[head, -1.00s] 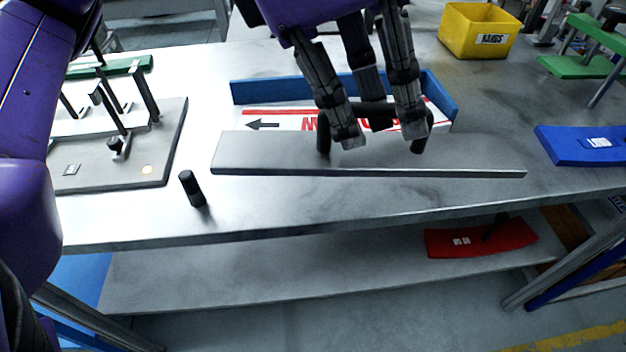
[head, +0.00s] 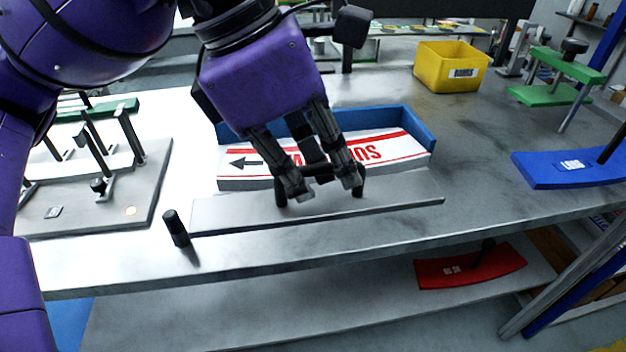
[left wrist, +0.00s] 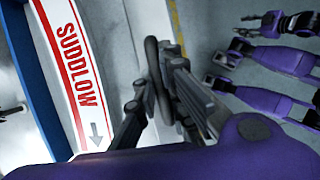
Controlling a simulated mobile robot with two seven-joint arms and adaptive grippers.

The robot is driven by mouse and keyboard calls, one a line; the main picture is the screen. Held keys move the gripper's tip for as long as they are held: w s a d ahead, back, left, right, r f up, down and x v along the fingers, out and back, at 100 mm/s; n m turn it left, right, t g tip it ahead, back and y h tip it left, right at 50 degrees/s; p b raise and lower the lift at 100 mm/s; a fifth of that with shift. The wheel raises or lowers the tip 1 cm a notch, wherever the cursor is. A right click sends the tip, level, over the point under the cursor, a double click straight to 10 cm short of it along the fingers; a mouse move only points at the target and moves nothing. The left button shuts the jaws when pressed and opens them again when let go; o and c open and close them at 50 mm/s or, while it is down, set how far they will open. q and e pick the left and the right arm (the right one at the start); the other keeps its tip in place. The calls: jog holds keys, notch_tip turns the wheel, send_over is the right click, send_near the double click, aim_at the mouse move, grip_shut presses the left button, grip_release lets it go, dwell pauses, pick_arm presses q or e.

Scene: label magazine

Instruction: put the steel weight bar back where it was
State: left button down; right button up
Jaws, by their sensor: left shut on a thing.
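The steel weight bar (head: 395,193) is a long flat grey plate with a dark handle on top. My left gripper (head: 320,190) is shut on that handle in the middle of the bar. The bar lies level in front of the label magazine (head: 420,128), a blue-walled tray with white labels (head: 235,183) printed in red. I cannot tell whether the bar touches the table. In the left wrist view, the dark handle (left wrist: 153,75) is between the fingers, and the labels (left wrist: 68,45) are to the left. My right gripper is not clearly shown.
A short black peg (head: 175,228) stands close to the bar's left end. A grey plate with upright posts (head: 140,185) is at the left. A yellow bin (head: 445,68) and a blue piece (head: 560,170) are at the right. A red piece (head: 470,267) lies on the lower shelf.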

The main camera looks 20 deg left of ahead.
aim_at(324, 188)
pick_arm(q)
jog(key=w+f, duration=0.2)
jog(key=w+a+f, duration=0.1)
jog(key=w+f, duration=0.1)
jog(key=w+f+b, duration=0.1)
jog(key=w+f, duration=0.1)
jog(key=shift+a, duration=0.25)
jog(key=shift+w+f, duration=0.15)
jog(key=shift+f, duration=0.7)
jog(key=shift+w+f, duration=0.1)
jog(key=shift+f, duration=0.75)
jog(key=shift+f+b, duration=0.1)
jog(key=shift+b, duration=0.2)
jog(key=c, duration=2.3)
grip_release()
jog(key=shift+f, duration=0.25)
jog(key=o, duration=0.5)
jog(key=shift+s+r, duration=0.1)
jog(key=shift+a+r, duration=0.2)
jog(key=shift+r, duration=0.3)
jog(key=p+v, duration=0.1)
jog(key=v, duration=1)
jog(key=shift+s+r, duration=0.1)
jog(key=shift+s, duration=0.05)
